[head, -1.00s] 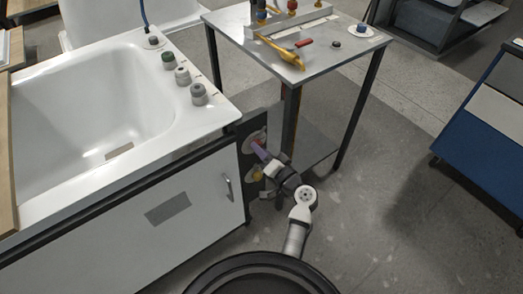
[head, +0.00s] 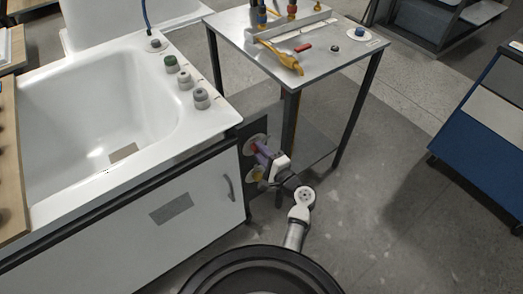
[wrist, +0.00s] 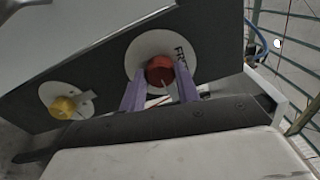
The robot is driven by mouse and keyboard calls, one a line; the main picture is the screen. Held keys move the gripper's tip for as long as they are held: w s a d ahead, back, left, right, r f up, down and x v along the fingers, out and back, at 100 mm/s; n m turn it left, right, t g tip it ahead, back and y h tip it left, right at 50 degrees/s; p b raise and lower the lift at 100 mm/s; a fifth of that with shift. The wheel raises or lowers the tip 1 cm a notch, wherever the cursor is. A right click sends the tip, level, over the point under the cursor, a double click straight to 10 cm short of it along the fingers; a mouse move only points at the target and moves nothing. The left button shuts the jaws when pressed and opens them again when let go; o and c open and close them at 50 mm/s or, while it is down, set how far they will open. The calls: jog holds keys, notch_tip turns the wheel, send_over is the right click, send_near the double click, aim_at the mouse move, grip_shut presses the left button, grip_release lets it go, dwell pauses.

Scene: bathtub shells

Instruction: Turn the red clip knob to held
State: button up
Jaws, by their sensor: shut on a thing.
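The red clip knob (wrist: 160,70) sits on a white round plate (wrist: 143,50) on a dark upright panel. My gripper (wrist: 161,88) has its two purple fingers on either side of the knob and is shut on it. A pale mark shows on the knob's lower face. Dark lettering on the plate at the upper right is only partly legible. In the head view my gripper (head: 263,155) reaches the panel at the tub's end, and the red knob is mostly hidden behind the fingers.
A yellow knob (wrist: 63,107) on its own white plate is beside the red one; it also shows in the head view (head: 256,174). The white tub (head: 100,110) stands to the left. A metal table (head: 300,50) with tools stands behind; open floor lies to the right.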

jog(key=shift+m, duration=0.5)
jog(key=o, duration=1)
jog(key=shift+s+d, duration=0.15)
